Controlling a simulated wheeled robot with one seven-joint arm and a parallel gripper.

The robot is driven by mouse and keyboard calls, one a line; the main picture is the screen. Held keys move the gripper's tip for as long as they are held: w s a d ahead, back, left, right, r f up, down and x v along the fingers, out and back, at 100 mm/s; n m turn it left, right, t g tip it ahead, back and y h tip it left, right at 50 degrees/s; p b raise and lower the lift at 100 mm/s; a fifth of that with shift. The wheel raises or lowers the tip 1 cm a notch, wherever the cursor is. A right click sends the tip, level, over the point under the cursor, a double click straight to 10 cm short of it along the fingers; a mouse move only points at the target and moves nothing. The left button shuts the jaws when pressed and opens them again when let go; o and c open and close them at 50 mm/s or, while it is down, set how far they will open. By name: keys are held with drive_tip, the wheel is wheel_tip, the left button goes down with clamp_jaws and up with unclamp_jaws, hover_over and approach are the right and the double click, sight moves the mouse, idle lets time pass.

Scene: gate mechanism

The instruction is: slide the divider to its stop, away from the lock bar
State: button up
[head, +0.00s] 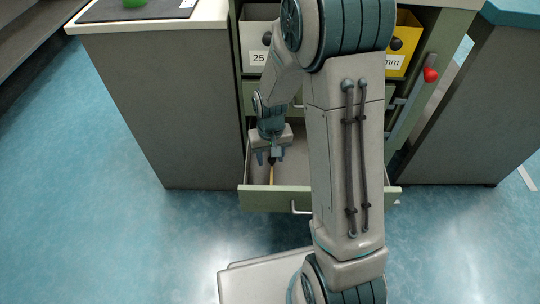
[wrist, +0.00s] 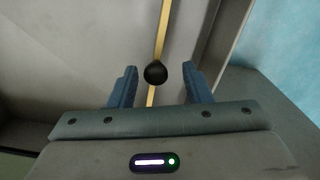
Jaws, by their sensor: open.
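The divider (wrist: 160,35) is a thin yellow strip with a round black knob (wrist: 155,73) on its top edge. In the head view the divider (head: 271,176) stands inside the pulled-out lower drawer, left of the drawer's middle. My gripper (head: 270,156) is over the drawer, pointing down at the divider. In the wrist view my gripper (wrist: 159,68) is open, with the knob between its two blue fingers and a gap on each side. The lock bar (head: 405,112), a grey bar with a red knob (head: 430,75), is on the cabinet's right side.
The open drawer (head: 260,199) has a front handle, and my arm hides much of its right part. Above it are a grey bin (head: 259,48) labelled 25 and a yellow bin (head: 398,62). Counters flank the cabinet. The blue floor at left is clear.

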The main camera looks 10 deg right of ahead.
wheel_tip(320, 180, up, 14)
drive_tip(key=p, duration=0.5)
drive_tip(key=shift+f, duration=0.2)
drive_tip(key=s+d+r+t+p, duration=0.1)
drive_tip(key=s+r+p, duration=0.4)
drive_tip(key=r+p, duration=0.5)
drive_tip(key=s+d+r+t+p, duration=0.1)
drive_tip(key=s+r+p, duration=0.4)
drive_tip(key=r+p, duration=0.5)
drive_tip(key=s+d+r+p, duration=0.1)
drive_tip(key=s+r+p, duration=0.4)
drive_tip(key=r, duration=1.6)
drive_tip(key=p, duration=0.5)
drive_tip(key=shift+s+r+t, duration=0.3)
drive_tip(key=shift+s+t, duration=0.1)
